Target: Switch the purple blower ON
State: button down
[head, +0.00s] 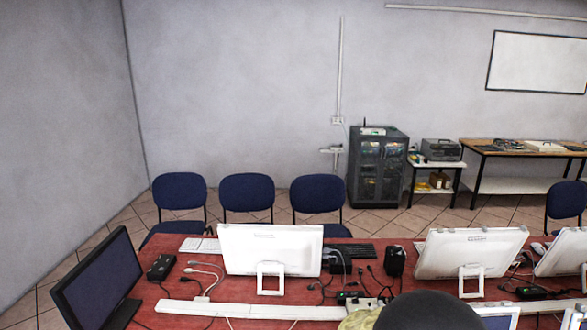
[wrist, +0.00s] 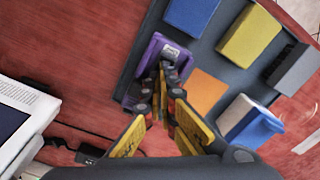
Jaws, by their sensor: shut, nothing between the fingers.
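The purple blower (wrist: 152,48) shows in the wrist view as a purple box with a small pale label on its top face. It sits at the left part of a dark board (wrist: 196,56). My gripper (wrist: 168,68) is shut, with its dark fingertips together over the blower's middle and hiding part of it. I cannot tell whether the fingertips touch it. No switch can be made out clearly. In the head view I do not see the blower or the fingertips.
Blue (wrist: 190,14), yellow (wrist: 249,36), grey (wrist: 290,70), orange (wrist: 207,91) and blue-and-white (wrist: 250,121) units crowd the same board. A white monitor (wrist: 22,108) stands at the left on the red table (head: 215,285). Cables and a white power strip (head: 235,311) lie there.

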jog(key=shift+f+b, duration=0.3)
jog(key=shift+f, duration=0.15)
jog(key=shift+r, duration=0.15)
jog(key=shift+r+p, duration=2.75)
jog(key=shift+r, duration=0.65)
jog(key=s+d+r+m+t+b, duration=0.1)
jog(key=s+d+r, duration=0.3)
jog(key=r, duration=0.6)
jog(key=s+d+r+m+t+b, duration=0.2)
jog(key=s+d+r, duration=0.2)
jog(key=r, duration=0.6)
jog(key=s+d+r+m+t+b, duration=0.2)
jog(key=s+d+r, duration=0.2)
jog(key=r, duration=0.6)
jog(key=shift+m+t, duration=0.3)
